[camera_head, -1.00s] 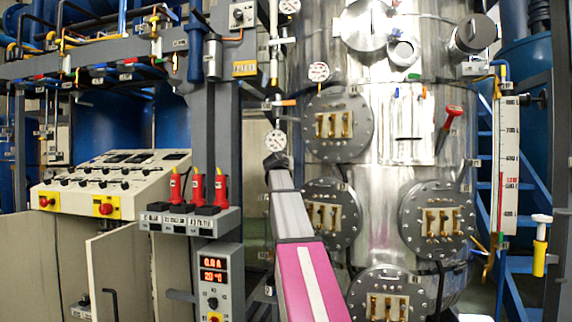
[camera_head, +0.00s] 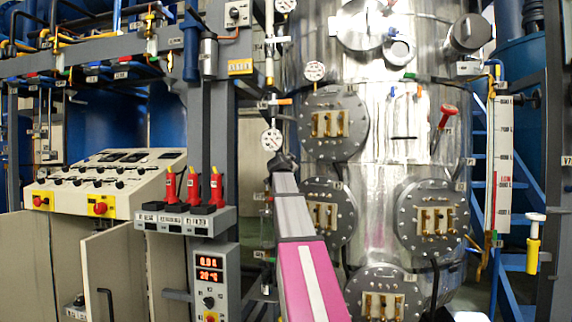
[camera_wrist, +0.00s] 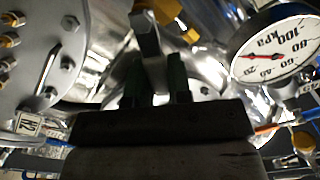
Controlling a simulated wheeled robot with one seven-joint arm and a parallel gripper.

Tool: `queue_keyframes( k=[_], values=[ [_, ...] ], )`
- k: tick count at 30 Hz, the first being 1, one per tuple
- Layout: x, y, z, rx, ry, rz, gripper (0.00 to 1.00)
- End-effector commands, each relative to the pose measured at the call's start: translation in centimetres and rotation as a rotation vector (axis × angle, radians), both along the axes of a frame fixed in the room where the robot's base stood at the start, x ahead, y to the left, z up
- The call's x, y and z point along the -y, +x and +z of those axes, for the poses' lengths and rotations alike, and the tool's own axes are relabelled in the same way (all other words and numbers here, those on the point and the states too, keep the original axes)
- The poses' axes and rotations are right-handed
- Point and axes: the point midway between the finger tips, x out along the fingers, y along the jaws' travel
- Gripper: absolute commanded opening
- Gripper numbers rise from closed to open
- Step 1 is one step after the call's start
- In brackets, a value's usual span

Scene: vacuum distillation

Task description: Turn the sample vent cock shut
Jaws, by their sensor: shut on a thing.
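My gripper (camera_wrist: 157,85) shows its dark fingers in the wrist view, shut on a grey bar-like handle (camera_wrist: 146,35) that stands up between them. I take this for the sample vent cock's handle, but no label on it is readable. The fingers hide the handle's lower part. In the head view my grey and pink arm reaches up to its dark end (camera_head: 283,162), just below a round white gauge (camera_head: 272,140) and left of the steel vessel. The fingers and handle cannot be made out there.
A kPa gauge (camera_wrist: 277,52) is close on the right in the wrist view, with a bolted flange (camera_wrist: 45,50) on the left. In the head view, the steel vessel (camera_head: 408,160) bears several bolted flanges. A control desk (camera_head: 110,183) and red-handled switches (camera_head: 193,190) stand left.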

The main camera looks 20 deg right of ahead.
Motion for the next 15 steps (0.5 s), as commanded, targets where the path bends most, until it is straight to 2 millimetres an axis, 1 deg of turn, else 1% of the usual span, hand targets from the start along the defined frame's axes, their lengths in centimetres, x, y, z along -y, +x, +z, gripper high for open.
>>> queue_keyframes(
  k=[15],
  values=[
    [1.4, -1.1, -2.2, 0.274, 0.406, -0.001, 0.0]
  ],
)
